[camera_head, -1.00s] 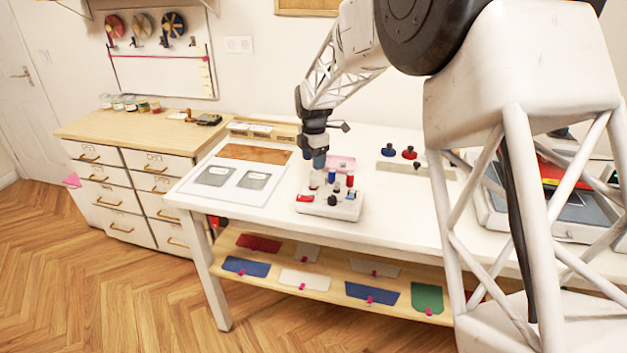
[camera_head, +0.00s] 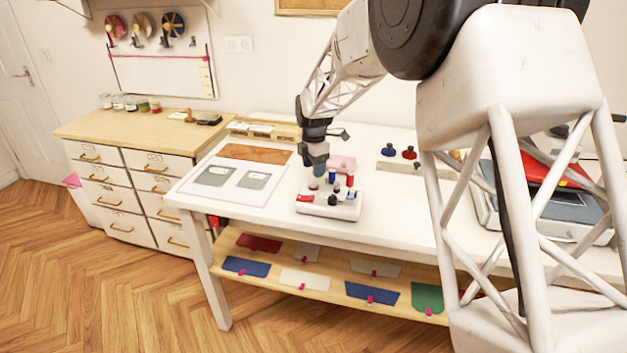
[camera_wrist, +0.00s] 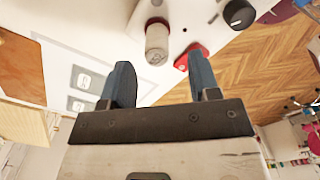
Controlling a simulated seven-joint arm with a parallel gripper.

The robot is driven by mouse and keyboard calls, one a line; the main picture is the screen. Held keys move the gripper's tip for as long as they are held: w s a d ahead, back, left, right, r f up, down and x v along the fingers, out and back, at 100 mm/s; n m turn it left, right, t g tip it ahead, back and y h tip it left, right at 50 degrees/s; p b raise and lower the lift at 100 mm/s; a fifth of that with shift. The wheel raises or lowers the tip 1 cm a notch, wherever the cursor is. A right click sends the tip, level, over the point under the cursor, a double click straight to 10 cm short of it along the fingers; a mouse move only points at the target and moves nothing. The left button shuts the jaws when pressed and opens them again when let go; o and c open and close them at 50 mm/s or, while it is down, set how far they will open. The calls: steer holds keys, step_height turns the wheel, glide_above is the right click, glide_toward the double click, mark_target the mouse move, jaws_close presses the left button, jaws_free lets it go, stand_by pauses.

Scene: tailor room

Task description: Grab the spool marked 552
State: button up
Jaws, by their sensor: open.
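A white spool holder (camera_head: 318,209) on the table carries several spools in white, red, blue and black. My gripper (camera_head: 318,174) is open and empty, pointing down just above the holder's left part. In the wrist view, my gripper (camera_wrist: 162,73) shows two blue fingers apart. A pale spool (camera_wrist: 157,46) with a printed end stands just beyond the gap between them, apart from both fingers. A red piece (camera_wrist: 191,55) lies right of it and a black knob (camera_wrist: 238,14) farther right. The spool marks are too small to read, so I cannot tell which is 552.
A white board with two grey patches (camera_head: 254,181) lies left of the holder. A pale block with blue and red knobs (camera_head: 398,166) stands behind right. A pink piece (camera_head: 343,162) lies behind the holder. The table's front edge is close to the holder.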

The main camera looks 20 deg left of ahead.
mark_target(313, 179)
steer(key=shift+w+a+f, duration=0.1)
steer(key=shift+w+f, duration=0.05)
steer(key=shift+f, duration=2.45)
steer(key=c, duration=1)
